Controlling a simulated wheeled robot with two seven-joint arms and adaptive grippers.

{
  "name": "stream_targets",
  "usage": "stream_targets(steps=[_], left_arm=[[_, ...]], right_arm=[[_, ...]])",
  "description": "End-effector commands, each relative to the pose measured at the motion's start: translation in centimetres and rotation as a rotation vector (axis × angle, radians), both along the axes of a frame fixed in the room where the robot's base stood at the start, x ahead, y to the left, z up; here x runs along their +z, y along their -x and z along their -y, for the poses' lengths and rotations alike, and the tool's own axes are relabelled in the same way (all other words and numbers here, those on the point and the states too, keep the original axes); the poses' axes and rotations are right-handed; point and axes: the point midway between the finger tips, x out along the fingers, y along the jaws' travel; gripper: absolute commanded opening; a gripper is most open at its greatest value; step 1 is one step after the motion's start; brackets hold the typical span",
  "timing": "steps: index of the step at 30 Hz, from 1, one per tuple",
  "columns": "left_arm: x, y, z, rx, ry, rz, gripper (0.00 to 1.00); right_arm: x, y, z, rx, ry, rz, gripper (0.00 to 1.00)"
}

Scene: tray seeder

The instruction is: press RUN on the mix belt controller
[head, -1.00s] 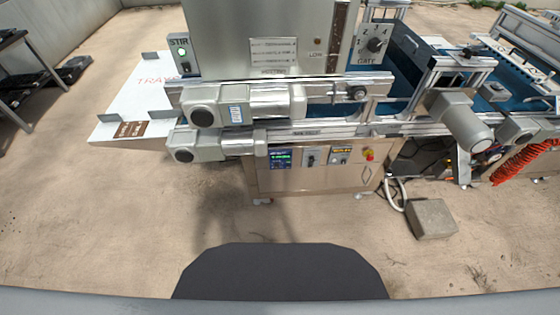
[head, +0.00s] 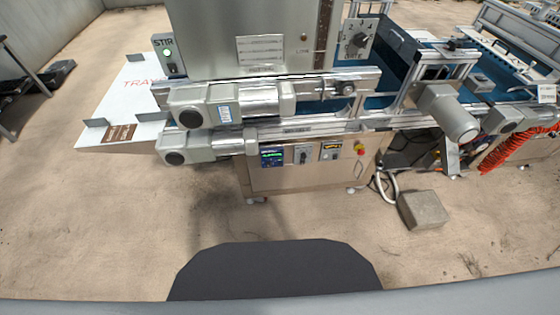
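The front panel (head: 312,176) of the tray seeder's cabinet is in the middle of the head view, below two grey motors. The lettering is too small to read, so I cannot tell which one is the mix belt controller or where RUN is. Neither of my grippers is in view.
Grey motors (head: 205,104) jut out above the panel. A white tray shelf (head: 125,112) extends left. A concrete block (head: 422,209) and a white hose lie on the floor at right, with a red coiled hose (head: 512,150) beyond. The floor before the panel is clear.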

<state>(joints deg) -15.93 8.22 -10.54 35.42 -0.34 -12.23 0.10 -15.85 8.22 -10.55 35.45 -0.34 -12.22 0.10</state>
Motion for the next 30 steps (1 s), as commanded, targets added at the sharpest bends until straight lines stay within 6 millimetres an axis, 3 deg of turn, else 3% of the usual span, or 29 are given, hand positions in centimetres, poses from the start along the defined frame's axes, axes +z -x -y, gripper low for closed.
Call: stream_targets(steps=[3,13,30], left_arm=[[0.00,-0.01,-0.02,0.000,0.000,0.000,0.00],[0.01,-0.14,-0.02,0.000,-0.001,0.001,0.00],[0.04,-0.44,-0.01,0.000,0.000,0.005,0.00]], right_arm=[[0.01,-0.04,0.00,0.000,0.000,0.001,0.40],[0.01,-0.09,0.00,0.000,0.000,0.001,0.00],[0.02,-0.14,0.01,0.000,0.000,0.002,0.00]])
